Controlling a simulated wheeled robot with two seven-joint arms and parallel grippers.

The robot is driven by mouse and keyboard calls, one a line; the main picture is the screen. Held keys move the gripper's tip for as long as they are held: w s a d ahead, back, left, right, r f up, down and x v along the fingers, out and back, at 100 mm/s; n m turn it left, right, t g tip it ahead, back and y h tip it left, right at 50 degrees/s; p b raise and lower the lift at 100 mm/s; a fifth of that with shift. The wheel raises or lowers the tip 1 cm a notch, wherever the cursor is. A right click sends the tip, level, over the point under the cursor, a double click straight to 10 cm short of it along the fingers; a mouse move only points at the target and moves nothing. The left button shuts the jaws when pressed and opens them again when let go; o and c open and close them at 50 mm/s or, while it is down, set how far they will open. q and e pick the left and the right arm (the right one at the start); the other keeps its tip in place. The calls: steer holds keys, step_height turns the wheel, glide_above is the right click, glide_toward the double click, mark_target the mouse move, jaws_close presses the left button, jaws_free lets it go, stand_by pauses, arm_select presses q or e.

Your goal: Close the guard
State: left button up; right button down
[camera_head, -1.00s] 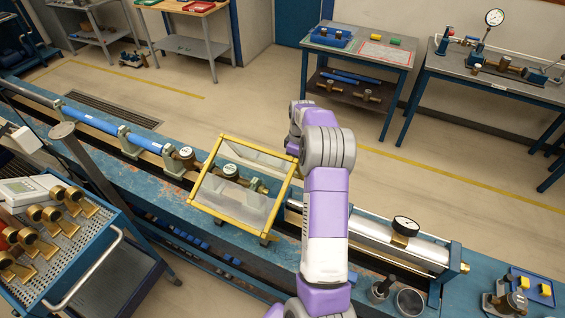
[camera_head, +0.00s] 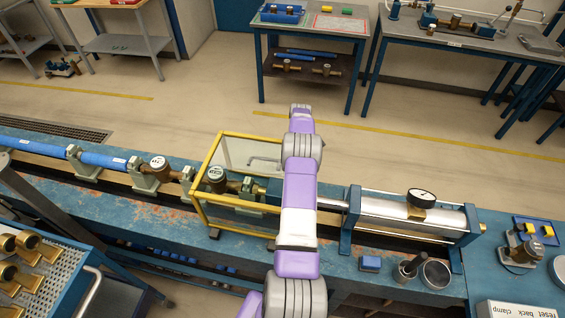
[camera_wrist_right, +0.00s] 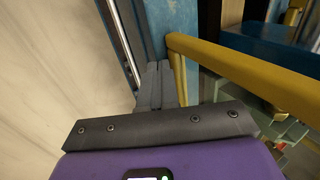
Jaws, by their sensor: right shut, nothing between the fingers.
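The guard (camera_head: 204,163), a yellow frame with clear panels, stands on the blue bench around a brass meter (camera_head: 216,177). Its right part is hidden by my right arm. I cannot tell from the head view how far its cover is open. In the right wrist view a yellow bar of the guard (camera_wrist_right: 245,76) runs just right of my right gripper (camera_wrist_right: 157,72). The gripper's grey fingers are shut and empty, close beside the bar; whether they touch is unclear. The head view does not show those fingers. My left gripper is not in view.
A silver cylinder with a dial gauge (camera_head: 421,199) lies right of the guard. A blue pipe (camera_head: 105,162) and another meter (camera_head: 159,163) lie left. A cart with brass fittings (camera_head: 35,270) stands front left. The floor behind the bench (camera_head: 150,115) is clear.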

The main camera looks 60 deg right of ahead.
steer(key=shift+s+d+f, duration=0.1)
steer(key=shift+f, duration=0.1)
steer(key=shift+s, duration=0.1)
steer(key=shift+r, duration=0.1)
step_height(320, 180, up, 10)
stand_by(0.6)
